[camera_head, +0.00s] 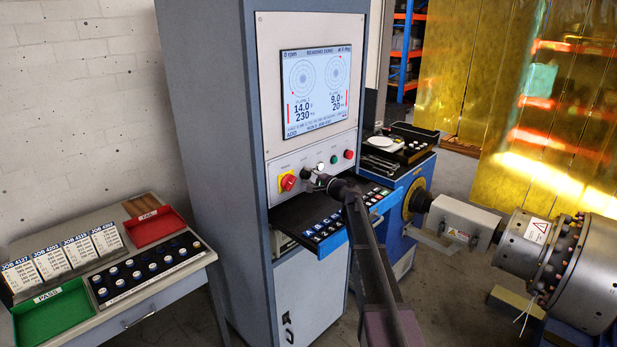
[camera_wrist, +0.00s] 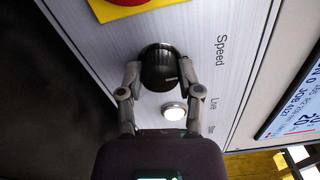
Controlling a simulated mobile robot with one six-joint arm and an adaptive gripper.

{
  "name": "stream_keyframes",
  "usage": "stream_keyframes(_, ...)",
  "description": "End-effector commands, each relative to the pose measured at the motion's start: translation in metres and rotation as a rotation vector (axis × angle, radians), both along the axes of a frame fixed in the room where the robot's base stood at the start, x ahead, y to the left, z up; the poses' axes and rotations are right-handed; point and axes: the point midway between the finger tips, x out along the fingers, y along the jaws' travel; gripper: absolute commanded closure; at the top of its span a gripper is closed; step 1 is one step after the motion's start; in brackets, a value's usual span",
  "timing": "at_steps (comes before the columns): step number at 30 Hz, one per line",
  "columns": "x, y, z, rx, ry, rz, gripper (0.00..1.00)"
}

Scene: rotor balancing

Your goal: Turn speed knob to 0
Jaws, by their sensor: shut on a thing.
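The speed knob (camera_wrist: 159,68) is a round black knob on the light control panel (camera_head: 312,162), beside the printed word "Speed" in the wrist view. My gripper (camera_wrist: 157,78) is shut on this knob, with one finger on each side of it. In the head view my gripper (camera_head: 314,178) is at the panel below the screen and hides most of the knob. The screen (camera_head: 316,92) reads "0 rpm" at its top left and "READING DONE".
A red-and-yellow switch (camera_head: 288,182) is left of my gripper. A lit white button (camera_wrist: 174,112) is close to my fingers in the wrist view. Green and red buttons (camera_head: 349,154) are to the right. A keyboard shelf (camera_head: 320,221) juts out below.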

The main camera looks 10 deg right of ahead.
Motion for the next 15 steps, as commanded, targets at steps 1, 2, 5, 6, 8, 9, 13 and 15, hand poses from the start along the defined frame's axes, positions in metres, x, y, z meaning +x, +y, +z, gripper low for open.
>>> stream_keyframes(1, 0.0013, 0.0005, 0.0004, 0.001, -0.001, 0.000, 1.00)
stream_keyframes(2, 0.0013, 0.0005, 0.0004, 0.001, -0.001, 0.000, 1.00)
stream_keyframes(5, 0.0013, 0.0003, 0.0004, 0.001, -0.001, 0.000, 1.00)
stream_keyframes(6, 0.0012, 0.0004, 0.0004, 0.001, 0.000, 0.000, 0.42)
stream_keyframes(8, 0.0012, 0.0003, 0.0004, 0.001, 0.000, 0.000, 0.24)
stream_keyframes(9, 0.0011, 0.0002, 0.0003, 0.001, 0.000, 0.000, 0.19)
stream_keyframes(13, 0.0007, 0.0001, 0.0002, 0.001, 0.001, 0.000, 0.19)
stream_keyframes(15, 0.0005, 0.0000, 0.0002, 0.001, 0.001, 0.000, 0.19)
